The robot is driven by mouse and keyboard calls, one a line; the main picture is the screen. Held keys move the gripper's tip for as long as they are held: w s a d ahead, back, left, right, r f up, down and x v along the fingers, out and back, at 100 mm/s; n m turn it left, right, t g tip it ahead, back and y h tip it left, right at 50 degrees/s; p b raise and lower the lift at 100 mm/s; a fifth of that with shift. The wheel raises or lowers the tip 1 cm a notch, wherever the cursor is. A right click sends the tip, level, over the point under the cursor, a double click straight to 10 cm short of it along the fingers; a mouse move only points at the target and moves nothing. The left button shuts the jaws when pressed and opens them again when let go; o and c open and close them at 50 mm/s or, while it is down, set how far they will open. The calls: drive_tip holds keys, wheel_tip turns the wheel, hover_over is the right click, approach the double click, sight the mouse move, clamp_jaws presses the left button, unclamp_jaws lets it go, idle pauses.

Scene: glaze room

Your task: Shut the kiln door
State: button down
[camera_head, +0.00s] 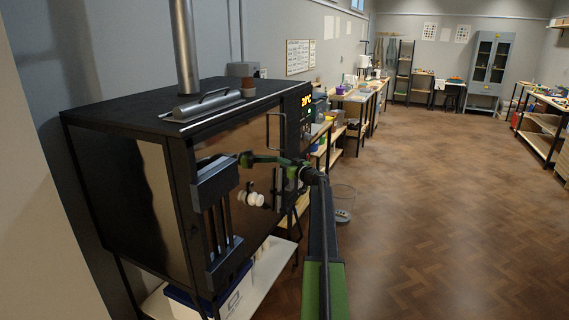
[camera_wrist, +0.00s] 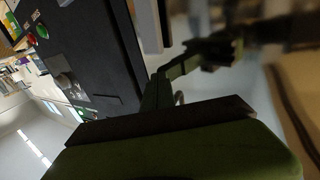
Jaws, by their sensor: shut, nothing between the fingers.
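The kiln (camera_head: 130,105) is a large black box on a stand at the left in the head view. Its door (camera_head: 240,150) is a shiny metal front with a vertical bar handle (camera_head: 283,130) near its right edge. The door looks flush or nearly flush with the body; I cannot tell whether a small gap is left. My gripper (camera_head: 281,160) is shut and empty, its tips at or very close to the door below the handle. A mirrored image of the gripper shows in the metal. In the wrist view my gripper (camera_wrist: 157,82) is close up beside the dark control panel (camera_wrist: 85,45).
Workbenches (camera_head: 360,98) line the left wall. The wooden floor (camera_head: 440,190) at right is clear.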

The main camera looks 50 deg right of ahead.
drive_tip(key=s+d, duration=0.4)
drive_tip(key=s, duration=0.9)
drive_tip(key=shift+d, duration=0.4)
drive_tip(key=shift+s, duration=0.15)
